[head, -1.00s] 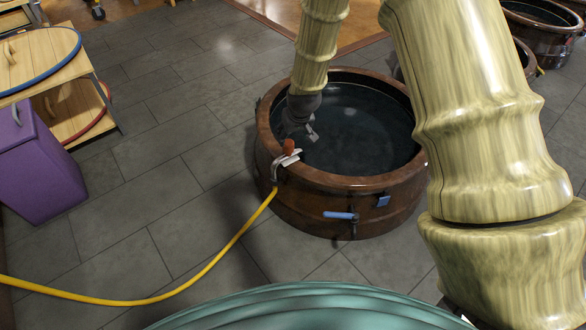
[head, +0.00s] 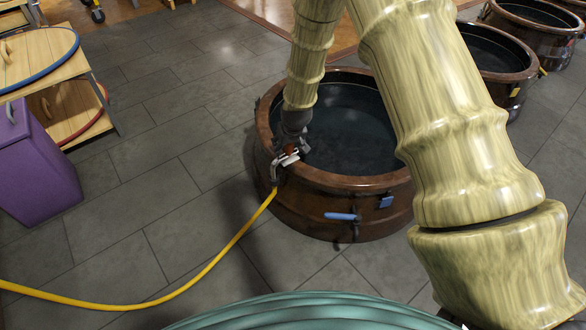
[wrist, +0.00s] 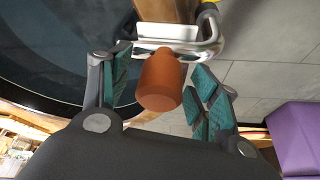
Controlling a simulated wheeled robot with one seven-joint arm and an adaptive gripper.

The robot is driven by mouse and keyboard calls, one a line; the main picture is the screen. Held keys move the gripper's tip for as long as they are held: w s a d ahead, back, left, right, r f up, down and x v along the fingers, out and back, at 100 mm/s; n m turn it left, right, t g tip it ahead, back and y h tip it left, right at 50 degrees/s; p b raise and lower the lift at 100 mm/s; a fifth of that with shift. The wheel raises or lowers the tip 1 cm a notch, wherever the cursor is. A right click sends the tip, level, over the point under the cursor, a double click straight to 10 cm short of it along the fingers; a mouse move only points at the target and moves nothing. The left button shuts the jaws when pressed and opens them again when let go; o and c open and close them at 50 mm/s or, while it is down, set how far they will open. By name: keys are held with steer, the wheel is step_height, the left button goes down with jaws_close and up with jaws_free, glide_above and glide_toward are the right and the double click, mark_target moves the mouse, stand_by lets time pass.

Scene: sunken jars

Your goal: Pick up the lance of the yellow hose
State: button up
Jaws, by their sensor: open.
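The yellow hose (head: 238,235) runs over the floor up to the near-left rim of a brown jar (head: 335,181). Its lance (head: 275,171) is a bent silver pipe hooked over that rim, beside a white holder. The lance's reddish-brown grip (wrist: 160,80) points towards my palm in the wrist view, where the silver bend (wrist: 211,36) also shows. My gripper (wrist: 164,84) is open, with one green-padded finger on each side of the grip. I cannot tell whether either pad touches it. In the head view my gripper (head: 296,144) is at the rim and partly hides the grip.
The jar holds dark water. Blue-handled fittings (head: 341,216) stick out from its near side. More jars (head: 500,60) stand at the upper right. A purple bin (head: 38,165) and a wooden cart (head: 70,110) stand at the left. The tiled floor between is clear apart from the hose.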

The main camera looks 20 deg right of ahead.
steer(key=shift+w+f, duration=0.1)
steer(key=shift+f, duration=0.05)
steer(key=c, duration=1.3)
step_height(320, 180, up, 10)
steer(key=p, duration=0.3)
steer(key=shift+p, duration=0.35)
step_height(320, 180, up, 28)
steer(key=p, duration=2.2)
steer(key=shift+p, duration=0.35)
steer(key=shift+f, duration=0.1)
